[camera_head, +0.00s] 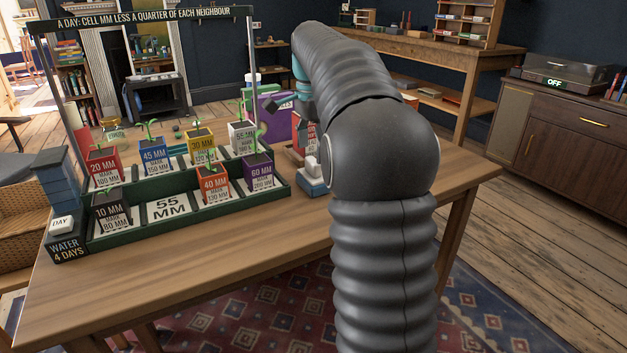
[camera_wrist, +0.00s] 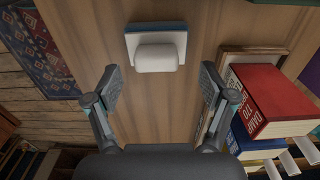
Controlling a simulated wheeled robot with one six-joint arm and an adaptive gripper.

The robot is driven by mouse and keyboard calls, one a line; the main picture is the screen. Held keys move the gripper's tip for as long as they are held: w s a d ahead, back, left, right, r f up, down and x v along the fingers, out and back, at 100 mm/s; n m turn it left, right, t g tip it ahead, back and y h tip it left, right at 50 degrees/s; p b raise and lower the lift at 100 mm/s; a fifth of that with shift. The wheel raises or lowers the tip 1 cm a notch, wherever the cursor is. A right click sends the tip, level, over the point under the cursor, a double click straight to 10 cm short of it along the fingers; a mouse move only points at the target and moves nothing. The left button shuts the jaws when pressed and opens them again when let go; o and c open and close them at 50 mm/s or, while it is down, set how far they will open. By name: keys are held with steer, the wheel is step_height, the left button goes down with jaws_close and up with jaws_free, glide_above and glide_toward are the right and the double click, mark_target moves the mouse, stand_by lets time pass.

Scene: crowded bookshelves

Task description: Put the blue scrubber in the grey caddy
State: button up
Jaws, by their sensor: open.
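The blue scrubber, a white block with a rounded white grip and a blue edge, lies on the wooden table just right of the green planter tray in the head view (camera_head: 313,185). It also shows at the top middle of the wrist view (camera_wrist: 157,50). My gripper (camera_wrist: 160,85) is open and empty in the wrist view. Its fingers are spread on either side below the scrubber, apart from it. In the head view my arm hides most of the gripper. I cannot make out a grey caddy in either view; my arm covers part of the table.
The green tray (camera_head: 120,237) holds several labelled plant pots under a sign frame (camera_head: 150,19). The table front (camera_head: 215,255) is bare.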

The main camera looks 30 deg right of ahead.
mark_target(313, 159)
steer(key=shift+s+f, duration=0.15)
steer(key=shift+f, duration=0.85)
steer(key=shift+s+f, duration=0.1)
steer(key=shift+f, duration=0.85)
steer(key=c, duration=1.4)
steer(key=shift+r, duration=0.15)
steer(key=shift+r, duration=0.6)
step_height(313, 159, up, 3)
steer(key=shift+w, duration=0.1)
steer(key=s+d+r, duration=0.2)
steer(key=d, duration=0.1)
steer(key=s+d+r, duration=0.2)
steer(key=s, duration=0.1)
steer(key=s+d+r+p, duration=0.1)
steer(key=s+d+r, duration=0.1)
steer(key=s+d, duration=0.1)
steer(key=shift+d+r, duration=0.3)
